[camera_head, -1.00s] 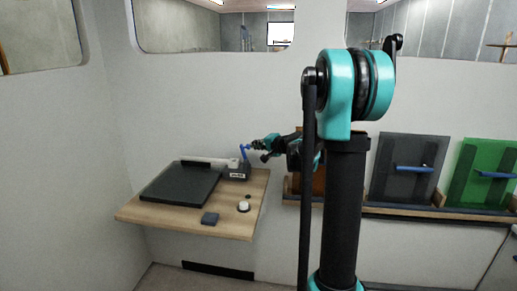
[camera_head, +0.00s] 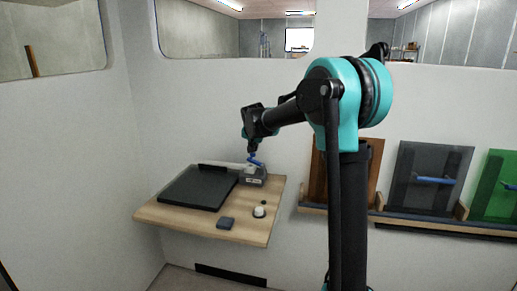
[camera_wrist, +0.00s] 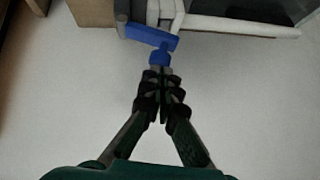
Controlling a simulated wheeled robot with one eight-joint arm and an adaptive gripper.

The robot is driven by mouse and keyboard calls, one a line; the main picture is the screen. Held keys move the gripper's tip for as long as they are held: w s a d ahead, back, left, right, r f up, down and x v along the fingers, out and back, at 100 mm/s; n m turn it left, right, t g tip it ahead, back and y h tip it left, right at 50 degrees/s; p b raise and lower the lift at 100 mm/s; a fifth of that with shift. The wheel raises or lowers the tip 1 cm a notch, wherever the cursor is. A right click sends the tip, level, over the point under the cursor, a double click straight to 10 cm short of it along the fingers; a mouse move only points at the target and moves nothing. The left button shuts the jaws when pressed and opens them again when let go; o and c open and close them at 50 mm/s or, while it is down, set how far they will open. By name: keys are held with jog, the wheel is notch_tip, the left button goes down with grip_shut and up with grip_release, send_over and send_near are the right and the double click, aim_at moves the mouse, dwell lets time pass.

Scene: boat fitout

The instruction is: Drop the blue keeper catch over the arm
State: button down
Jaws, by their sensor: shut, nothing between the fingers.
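The blue keeper catch (camera_head: 256,161) stands at a grey block (camera_head: 252,176) at the back right of the wooden shelf. In the wrist view the catch (camera_wrist: 150,37) is a tilted blue bar with a rounded blue knob at its near end. My gripper (camera_head: 252,148) points down just above the catch. In the wrist view my gripper (camera_wrist: 160,88) is shut and empty, its tips close to the knob; I cannot tell whether they touch. A pale arm (camera_wrist: 225,24) runs right from beside the catch. Whether the catch lies over this arm is unclear.
A dark flat panel (camera_head: 198,188) lies on the wooden shelf (camera_head: 170,220). A white round knob (camera_head: 259,211) and a small dark block (camera_head: 226,223) sit near the front. Brown, grey (camera_head: 425,180) and green panels stand in a rack at right.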

jog(key=shift+w+a+f+h, duration=0.1)
jog(key=shift+a+f+h, duration=0.1)
jog(key=shift+a+h, duration=0.25)
jog(key=shift+d, duration=0.25)
jog(key=shift+r, duration=0.85)
jog(key=shift+r, duration=0.1)
